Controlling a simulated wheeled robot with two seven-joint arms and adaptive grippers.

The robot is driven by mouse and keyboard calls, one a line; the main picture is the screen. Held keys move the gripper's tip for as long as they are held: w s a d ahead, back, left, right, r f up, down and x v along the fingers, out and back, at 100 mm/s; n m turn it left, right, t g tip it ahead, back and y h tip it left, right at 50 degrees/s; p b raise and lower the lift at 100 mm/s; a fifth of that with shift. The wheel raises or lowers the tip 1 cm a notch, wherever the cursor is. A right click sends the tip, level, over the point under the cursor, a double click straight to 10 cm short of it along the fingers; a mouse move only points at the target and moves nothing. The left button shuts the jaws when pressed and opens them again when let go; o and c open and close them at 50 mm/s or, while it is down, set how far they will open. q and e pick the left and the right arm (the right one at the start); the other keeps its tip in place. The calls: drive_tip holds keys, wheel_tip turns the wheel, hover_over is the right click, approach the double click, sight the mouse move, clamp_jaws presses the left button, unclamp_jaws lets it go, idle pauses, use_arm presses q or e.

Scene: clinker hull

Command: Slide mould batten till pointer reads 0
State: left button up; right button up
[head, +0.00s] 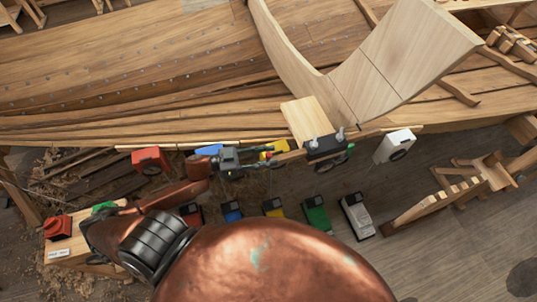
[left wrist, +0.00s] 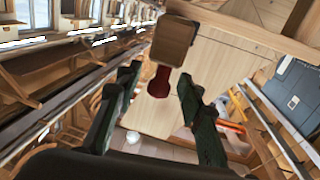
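A narrow wooden batten (head: 291,157) runs along the hull's lower edge, left of a dark block (head: 325,147) with light knobs on top. In the left wrist view I see a wooden block end (left wrist: 173,40) with a red knob (left wrist: 159,82) pointing towards me. My left gripper (head: 262,155) is at the batten's left end. Its dark green fingers (left wrist: 158,85) are spread on either side of the red knob, with gaps showing on both sides. A pale curved wooden mould (head: 375,75) stands above the batten. I cannot make out a pointer or its reading. My right gripper is out of view.
The planked hull (head: 150,60) fills the upper half. A red box (head: 151,160) and a white box (head: 394,146) sit along its edge. Several coloured boxes, including a green one (head: 316,215), stand on the floor below. A wooden rack (head: 440,205) is at right.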

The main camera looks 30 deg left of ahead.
use_arm(q)
clamp_jaws()
idle(0.5)
